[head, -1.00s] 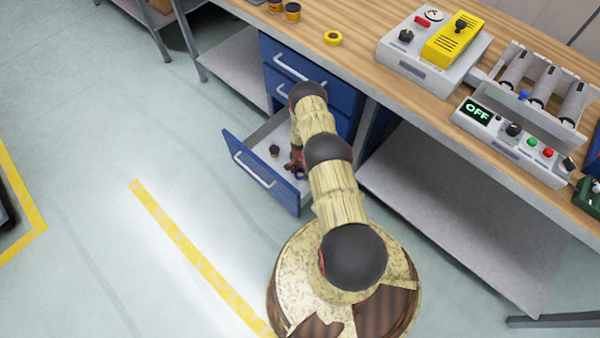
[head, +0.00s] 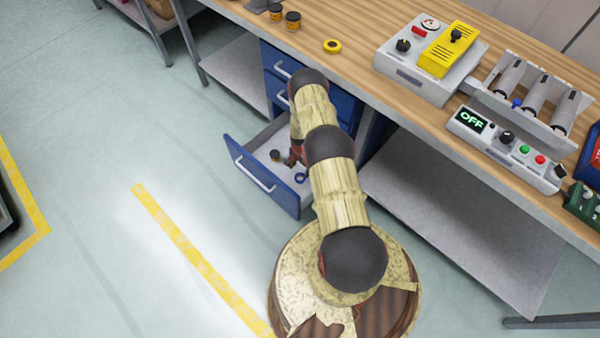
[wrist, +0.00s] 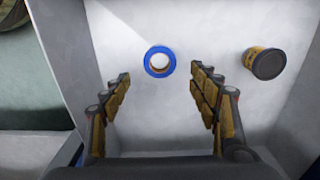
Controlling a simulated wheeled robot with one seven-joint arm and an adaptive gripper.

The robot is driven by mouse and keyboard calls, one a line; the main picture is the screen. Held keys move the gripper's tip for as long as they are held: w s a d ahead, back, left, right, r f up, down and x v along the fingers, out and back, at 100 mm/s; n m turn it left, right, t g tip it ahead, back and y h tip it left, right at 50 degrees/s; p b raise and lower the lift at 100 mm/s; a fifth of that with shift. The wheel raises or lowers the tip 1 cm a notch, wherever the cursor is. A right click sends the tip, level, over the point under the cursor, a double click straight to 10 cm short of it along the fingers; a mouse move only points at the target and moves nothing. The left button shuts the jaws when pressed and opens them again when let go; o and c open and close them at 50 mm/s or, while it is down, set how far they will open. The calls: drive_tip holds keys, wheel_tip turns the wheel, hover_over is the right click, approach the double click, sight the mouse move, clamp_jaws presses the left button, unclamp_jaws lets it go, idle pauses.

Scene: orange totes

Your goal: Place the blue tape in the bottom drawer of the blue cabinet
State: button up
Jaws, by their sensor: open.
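The blue tape (wrist: 160,62) is a small blue ring lying flat on the floor of the open bottom drawer (head: 265,182); it also shows in the head view (head: 300,178). The drawer is pulled out from the blue cabinet (head: 342,108). My gripper (wrist: 160,82) is open and empty above the drawer floor in the wrist view. The tape lies just beyond the fingertips, between their lines, and neither finger touches it. In the head view my gripper (head: 291,160) is dark, small and partly hidden by my arm.
A small dark can with a yellow band (wrist: 264,63) is also in the drawer, right of my fingers in the wrist view. Drawer walls stand on both sides. A yellow tape roll (head: 332,46), jars (head: 292,20) and a control box (head: 490,135) are on the wooden bench above.

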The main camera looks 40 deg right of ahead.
drive_tip(key=w+a+r+n+t+p, duration=0.15)
drive_tip(key=w+r, duration=0.35)
drive_tip(key=r, duration=0.9)
drive_tip(key=w+a+r+n+g, duration=0.15)
drive_tip(key=w+r, duration=0.25)
drive_tip(key=r, duration=0.9)
drive_tip(key=w+a+r+n+t, duration=0.15)
drive_tip(key=a+r, duration=0.25)
drive_tip(key=r, duration=0.8)
drive_tip(key=a+r+n+t, duration=0.1)
drive_tip(key=a+r+n, duration=0.25)
drive_tip(key=r, duration=0.85)
drive_tip(key=s+a+r+n, duration=0.1)
drive_tip(key=s+a+r, duration=0.3)
drive_tip(key=r, duration=0.2)
drive_tip(key=s+a+r+n+t, duration=0.1)
drive_tip(key=s+a+r, duration=0.25)
drive_tip(key=r, duration=0.35)
drive_tip(key=s+a+r+n, duration=0.2)
drive_tip(key=s+a+r, duration=0.15)
drive_tip(key=r, duration=0.25)
drive_tip(key=s+a+r+n+t, duration=0.1)
drive_tip(key=s+a+r, duration=0.3)
drive_tip(key=s, duration=0.6)
drive_tip(key=s+a+r+n+t, duration=0.1)
drive_tip(key=s+a+r+n, duration=0.3)
drive_tip(key=s, duration=0.7)
drive_tip(key=shift+a, duration=0.85)
drive_tip(key=shift+r, duration=0.1)
